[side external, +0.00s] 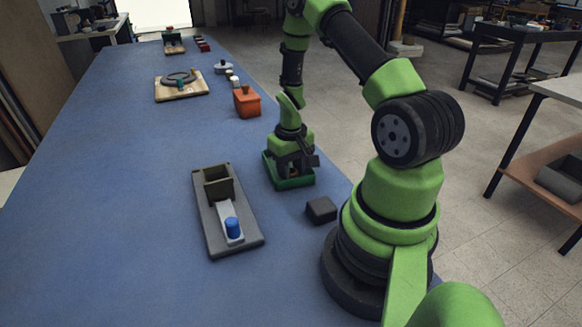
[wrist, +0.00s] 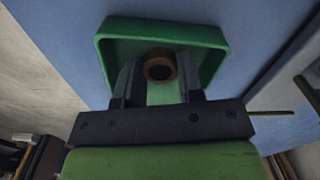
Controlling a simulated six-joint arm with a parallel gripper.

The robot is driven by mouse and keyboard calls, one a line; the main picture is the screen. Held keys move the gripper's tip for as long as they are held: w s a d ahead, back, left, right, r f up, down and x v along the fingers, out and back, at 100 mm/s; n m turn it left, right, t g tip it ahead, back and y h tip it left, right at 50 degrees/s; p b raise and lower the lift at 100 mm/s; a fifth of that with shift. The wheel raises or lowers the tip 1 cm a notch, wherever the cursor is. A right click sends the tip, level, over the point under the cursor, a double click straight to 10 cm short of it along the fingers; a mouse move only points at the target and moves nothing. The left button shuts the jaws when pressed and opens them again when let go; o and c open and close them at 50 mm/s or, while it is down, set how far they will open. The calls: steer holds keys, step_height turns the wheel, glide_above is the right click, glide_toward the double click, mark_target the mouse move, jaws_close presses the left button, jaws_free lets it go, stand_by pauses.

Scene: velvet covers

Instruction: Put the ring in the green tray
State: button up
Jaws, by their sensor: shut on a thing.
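The green tray (side external: 296,183) stands on the blue table close to its right edge, and it fills the upper middle of the wrist view (wrist: 205,32). My gripper (side external: 292,170) reaches down over the tray, with its fingertips at or inside the rim. In the wrist view, a brown ring (wrist: 160,67) with a dark hole sits between the two fingers of my gripper (wrist: 160,80), and they are shut on it. The ring is inside the tray's outline; I cannot tell whether it touches the floor. In the side view the ring is hidden by my gripper.
A grey board (side external: 213,220) with an olive box (side external: 218,184) and a blue cylinder (side external: 233,227) lies left of the tray. A dark block (side external: 321,210) is in front of it. An orange box (side external: 247,103) stands behind.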

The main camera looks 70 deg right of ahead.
mark_target(291, 171)
steer(key=o, duration=0.9)
steer(key=shift+f, duration=0.1)
steer(key=w+a+r+t, duration=0.1)
steer(key=a+r, duration=0.1)
steer(key=r, duration=0.7)
steer(key=w+a+r+t, duration=0.1)
steer(key=a+r, duration=0.2)
steer(key=r, duration=0.7)
steer(key=s+a+r+n+t, duration=0.1)
steer(key=s+a+r, duration=0.2)
steer(key=a+r, duration=0.1)
steer(key=s+a+r+n+t+y, duration=0.1)
steer(key=s+a+r+t, duration=0.1)
steer(key=a, duration=0.4)
steer(key=s+a+r+t+y, duration=0.1)
steer(key=s+a+r+t, duration=0.1)
steer(key=s+a+r, duration=0.3)
steer(key=shift+a+r+n, duration=0.35)
steer(key=shift+a+n, duration=0.05)
steer(key=shift+a, duration=0.2)
